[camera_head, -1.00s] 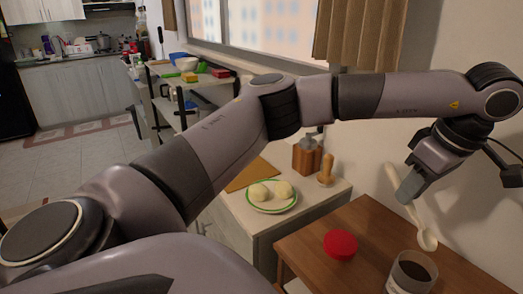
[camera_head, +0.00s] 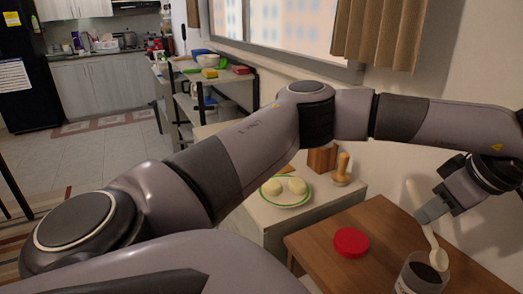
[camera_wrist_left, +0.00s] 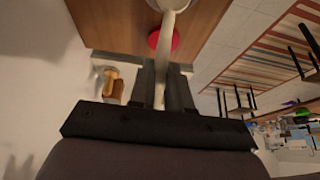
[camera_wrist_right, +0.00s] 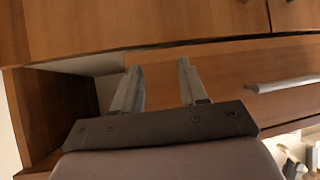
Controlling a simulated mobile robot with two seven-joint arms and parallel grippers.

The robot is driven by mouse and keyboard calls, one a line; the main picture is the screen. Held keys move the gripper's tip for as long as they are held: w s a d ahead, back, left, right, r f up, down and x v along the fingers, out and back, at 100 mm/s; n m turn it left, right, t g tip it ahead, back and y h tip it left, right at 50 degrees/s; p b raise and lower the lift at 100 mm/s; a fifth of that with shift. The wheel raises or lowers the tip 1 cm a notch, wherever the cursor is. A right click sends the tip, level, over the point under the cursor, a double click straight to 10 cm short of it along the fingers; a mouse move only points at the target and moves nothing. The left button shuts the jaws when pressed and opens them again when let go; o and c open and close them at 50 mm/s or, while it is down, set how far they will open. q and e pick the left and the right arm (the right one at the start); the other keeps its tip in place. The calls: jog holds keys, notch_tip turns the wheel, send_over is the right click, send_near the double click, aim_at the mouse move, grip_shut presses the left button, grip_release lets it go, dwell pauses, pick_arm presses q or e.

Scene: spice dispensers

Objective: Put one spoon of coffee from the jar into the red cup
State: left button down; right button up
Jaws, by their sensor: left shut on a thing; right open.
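My left gripper (camera_head: 424,212) is shut on the handle of a cream-coloured spoon (camera_head: 420,212), held tilted with its bowl down. The bowl is at the mouth of the jar (camera_head: 408,284), overlapping its rim; I cannot tell whether it touches the dark coffee inside. The spoon also runs between the fingers in the left wrist view (camera_wrist_left: 172,45). My right gripper (camera_wrist_right: 158,80) is open and empty in the right wrist view.
The wooden table (camera_head: 325,262) is clear around the lid. A lower white counter behind it holds a green-rimmed plate (camera_head: 286,204), a wooden block (camera_head: 322,159) and a wooden pestle-like object (camera_head: 342,170). Wooden drawer fronts (camera_wrist_right: 220,85) face my right gripper.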

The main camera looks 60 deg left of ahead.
aim_at(432, 229)
dwell(0.4)
pick_arm(q)
jog(key=shift+f+b, duration=1.75)
jog(key=shift+f, duration=1.35)
jog(key=shift+r, duration=0.15)
jog(key=shift+r+p, duration=1.25)
jog(key=shift+r, duration=0.3)
jog(key=shift+r, duration=0.15)
jog(key=shift+r+p, duration=1.3)
jog(key=shift+r, duration=0.25)
